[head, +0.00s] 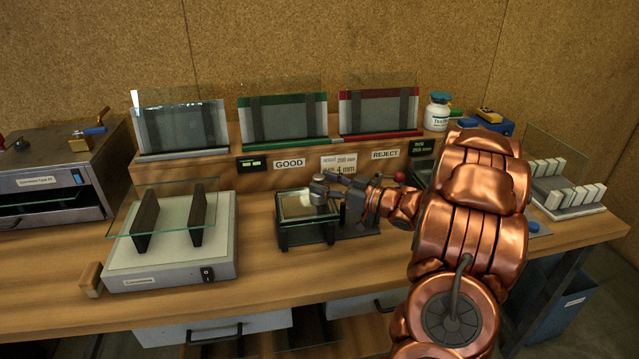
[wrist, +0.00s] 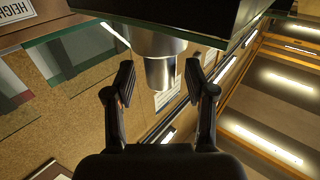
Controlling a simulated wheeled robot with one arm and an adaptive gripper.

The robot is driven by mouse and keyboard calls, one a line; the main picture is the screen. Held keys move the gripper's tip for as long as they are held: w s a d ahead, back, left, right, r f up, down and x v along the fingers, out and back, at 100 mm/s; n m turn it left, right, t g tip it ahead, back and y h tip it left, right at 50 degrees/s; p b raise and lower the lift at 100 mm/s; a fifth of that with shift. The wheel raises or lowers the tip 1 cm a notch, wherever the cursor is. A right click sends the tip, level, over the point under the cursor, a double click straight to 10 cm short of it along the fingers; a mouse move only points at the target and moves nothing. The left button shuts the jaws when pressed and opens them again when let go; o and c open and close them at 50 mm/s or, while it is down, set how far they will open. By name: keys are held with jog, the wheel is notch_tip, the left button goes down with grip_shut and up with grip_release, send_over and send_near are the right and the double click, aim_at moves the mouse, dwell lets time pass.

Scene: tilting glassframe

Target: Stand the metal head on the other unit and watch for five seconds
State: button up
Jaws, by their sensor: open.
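The metal head is a short bright cylinder. In the wrist view, the metal head (wrist: 160,72) sits between the two spread fingers of my gripper (wrist: 159,88), with a visible gap on each side. In the head view, my gripper (head: 328,190) is over the right part of a low black-framed unit with a glass top (head: 297,206). The metal head (head: 319,186) seems to be the grey piece at that glass, though it is small and blends with the fingers. A second unit (head: 417,172) is behind my arm to the right, mostly hidden.
A white base with two black uprights and a glass pane (head: 163,250) stands at left. Behind are the GOOD rack (head: 283,118), REJECT rack (head: 380,108) and small signs (head: 338,164). A white-block rack (head: 575,192) is at right.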

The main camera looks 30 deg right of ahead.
jog(key=b+v, duration=0.1)
jog(key=v, duration=0.9)
jog(key=shift+b, duration=0.3)
jog(key=shift+s+d, duration=0.15)
jog(key=w+d+r+m+g+h, duration=0.2)
jog(key=w+d+m+g+h, duration=0.15)
jog(key=w+h, duration=0.65)
jog(key=s+a+f+g, duration=0.2)
jog(key=s+a+g, duration=0.2)
jog(key=s+a, duration=0.7)
jog(key=s+a+f+m+g+y, duration=0.1)
jog(key=s+a+g, duration=0.4)
jog(key=s+a, duration=0.6)
jog(key=s+a+f+g+y, duration=0.1)
jog(key=s+a+f+g, duration=0.2)
jog(key=s+a, duration=0.8)
jog(key=s+g, duration=0.2)
jog(key=s, duration=0.2)
jog(key=shift+f+m, duration=0.35)
jog(key=shift+f, duration=0.05)
jog(key=shift+s+g, duration=0.1)
jog(key=shift+g, duration=0.15)
